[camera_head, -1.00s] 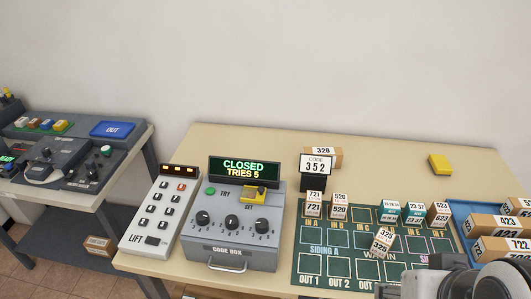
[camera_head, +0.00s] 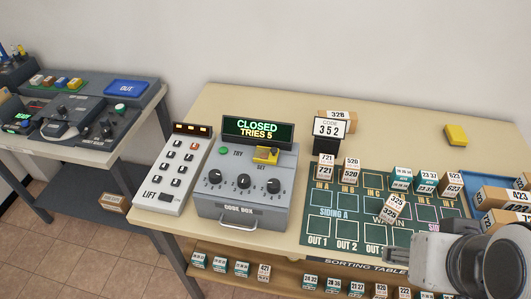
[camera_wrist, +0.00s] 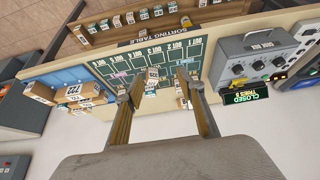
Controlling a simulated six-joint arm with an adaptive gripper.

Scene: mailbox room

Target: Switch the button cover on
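The grey code box (camera_head: 240,190) stands on the sorting table. Its display (camera_head: 257,130) reads CLOSED, TRIES 5. A yellow cover (camera_head: 267,155) sits on its sloped top above SET, to the right of a green button (camera_head: 223,151) by TRY. Three black dials run below. The code box also shows at the right of the wrist view (camera_wrist: 252,65), with its yellow cover (camera_wrist: 278,76). My gripper (camera_wrist: 165,88) is open, its two fingers well apart and empty over the table's right side, away from the box. In the head view, my arm shows at the lower right.
A LIFT keypad (camera_head: 175,170) stands left of the box. A blue tray (camera_head: 484,207) with cartons is at right. A yellow block (camera_head: 456,135) lies at the back.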

